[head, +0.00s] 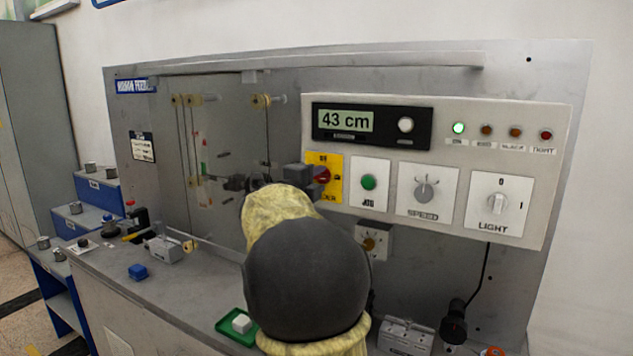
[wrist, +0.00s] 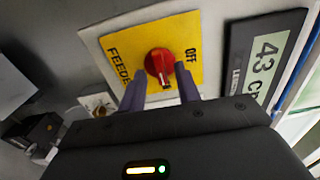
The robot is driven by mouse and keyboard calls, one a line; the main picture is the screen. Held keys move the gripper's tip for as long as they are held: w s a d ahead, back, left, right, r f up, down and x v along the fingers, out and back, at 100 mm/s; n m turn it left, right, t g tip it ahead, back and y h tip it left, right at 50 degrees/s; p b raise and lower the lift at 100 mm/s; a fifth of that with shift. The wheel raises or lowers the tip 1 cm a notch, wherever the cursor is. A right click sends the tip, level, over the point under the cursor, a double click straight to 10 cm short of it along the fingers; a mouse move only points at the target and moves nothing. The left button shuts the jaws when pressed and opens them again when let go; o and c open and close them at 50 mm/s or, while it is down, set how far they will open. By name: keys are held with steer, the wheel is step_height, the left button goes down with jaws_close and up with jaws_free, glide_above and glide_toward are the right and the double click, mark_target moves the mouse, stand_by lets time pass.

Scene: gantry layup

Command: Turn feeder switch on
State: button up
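The feeder switch is a red rotary knob (wrist: 158,65) on a yellow plate (wrist: 124,37). The plate reads OFF on one side and FEEDER on the opposite side in the wrist view. In the head view the red knob (head: 322,175) is partly covered by my gripper. My gripper (wrist: 163,90) is open, with its two fingers apart just in front of the knob, one toward each side. Contact with the knob cannot be told. A pale mark shows on the knob's lower edge in the wrist view; which setting it marks is unclear.
The panel carries a 43 cm display (head: 345,121), a green JOG button (head: 368,182), a speed dial (head: 424,191), a LIGHT knob (head: 497,206) and a lit green lamp (head: 459,128). A small box with a knob (head: 374,243) sits below. Pulleys and cables (head: 187,100) stand left.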

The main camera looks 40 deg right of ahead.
steer(key=b+v, duration=0.2)
steer(key=v, duration=1.5)
steer(key=shift+a, duration=0.2)
